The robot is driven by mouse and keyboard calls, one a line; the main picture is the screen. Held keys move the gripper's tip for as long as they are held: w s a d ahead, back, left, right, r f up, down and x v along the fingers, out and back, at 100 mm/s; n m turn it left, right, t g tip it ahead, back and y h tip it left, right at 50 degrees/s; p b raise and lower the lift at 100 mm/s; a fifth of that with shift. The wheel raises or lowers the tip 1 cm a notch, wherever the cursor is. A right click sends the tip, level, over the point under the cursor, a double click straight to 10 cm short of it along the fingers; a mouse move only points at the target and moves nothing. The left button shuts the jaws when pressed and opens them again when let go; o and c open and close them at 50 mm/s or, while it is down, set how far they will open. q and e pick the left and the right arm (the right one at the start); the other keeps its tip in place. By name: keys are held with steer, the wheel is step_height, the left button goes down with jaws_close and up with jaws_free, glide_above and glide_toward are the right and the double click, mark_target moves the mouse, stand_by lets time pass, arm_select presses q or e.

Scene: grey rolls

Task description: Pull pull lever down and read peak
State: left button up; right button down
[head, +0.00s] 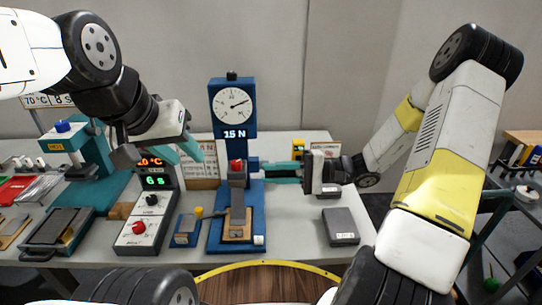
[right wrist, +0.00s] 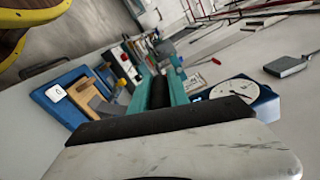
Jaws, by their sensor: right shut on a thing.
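The blue force tester (head: 232,105) stands upright mid-table with a round white dial (head: 232,103), its needle pointing right and slightly up. Its display (head: 235,133) appears to read 15 N. A red-topped grey clamp part (head: 237,180) sits over a tan block on the blue base. My right gripper (head: 275,173) reaches in from the right, its teal fingers shut at the side of the tester's column. The pull lever is hidden between them. The right wrist view shows the fingers (right wrist: 165,92) and the dial (right wrist: 234,91). My left gripper (head: 190,147) hangs above the controller, its opening unclear.
A controller box (head: 150,205) with lit displays and a red knob stands left of the tester. A small blue box with a yellow knob (head: 187,228) is between them. A grey box (head: 340,226) lies at the right. Teal equipment (head: 88,160) fills the left side.

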steer(key=shift+f, duration=0.35)
steer(key=c, duration=1.3)
jaws_free()
steer(key=shift+o, duration=0.2)
steer(key=shift+r, duration=0.1)
steer(key=shift+d, duration=0.1)
steer(key=d, duration=0.7)
steer(key=shift+d, duration=0.35)
